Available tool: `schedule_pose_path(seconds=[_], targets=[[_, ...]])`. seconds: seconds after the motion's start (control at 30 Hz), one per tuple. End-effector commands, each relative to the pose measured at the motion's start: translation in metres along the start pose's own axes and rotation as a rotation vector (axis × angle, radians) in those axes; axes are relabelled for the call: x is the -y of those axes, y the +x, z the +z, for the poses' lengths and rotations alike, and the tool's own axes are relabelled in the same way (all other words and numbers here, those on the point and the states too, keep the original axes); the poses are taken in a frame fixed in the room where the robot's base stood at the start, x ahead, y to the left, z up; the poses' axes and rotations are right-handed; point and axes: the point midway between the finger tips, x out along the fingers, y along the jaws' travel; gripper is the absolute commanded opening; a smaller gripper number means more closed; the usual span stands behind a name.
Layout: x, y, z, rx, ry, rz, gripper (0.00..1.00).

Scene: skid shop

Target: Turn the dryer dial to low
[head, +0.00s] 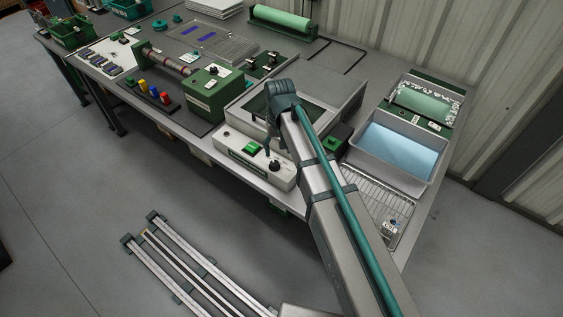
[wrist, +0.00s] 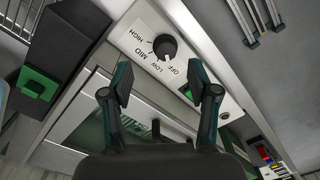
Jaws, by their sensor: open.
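The dryer dial (wrist: 165,46) is a round black knob on the dryer's white front panel (wrist: 140,30). HIGH, MID, LOW and OFF are printed around it in the wrist view. I cannot tell for sure which label it points at. The dial also shows in the head view (head: 274,165), right of a green switch (head: 250,148). My gripper (wrist: 160,90) is open, its two dark fingers apart with nothing between them. The dial lies beyond the fingertips in the wrist view, apart from them as it appears. In the head view my gripper (head: 270,147) is just above the panel by the dial.
The dryer's framed top (head: 335,105) lies behind the panel. A green-and-black block (head: 335,143) is close on the right, with a wire rack (head: 375,205) and a blue-filled tray (head: 400,147) beyond. A green machine (head: 208,92) stands left. The floor in front is open beside the rails.

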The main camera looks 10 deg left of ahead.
Motion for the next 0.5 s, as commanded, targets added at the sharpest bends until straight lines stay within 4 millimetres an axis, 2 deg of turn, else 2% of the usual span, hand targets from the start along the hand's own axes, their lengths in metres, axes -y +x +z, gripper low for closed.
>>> schedule_pose_path(seconds=[0.03, 0.1, 0.2, 0.37, 0.5], targets=[[0.007, -0.009, -0.009, -0.013, -0.023, 0.003, 0.6], [0.012, -0.018, -0.013, -0.023, -0.046, 0.006, 0.6], [0.015, -0.023, -0.015, -0.029, -0.061, 0.008, 0.6], [0.015, -0.014, -0.015, -0.027, -0.064, 0.009, 0.6], [0.015, 0.004, -0.014, -0.026, -0.062, 0.009, 0.6]])
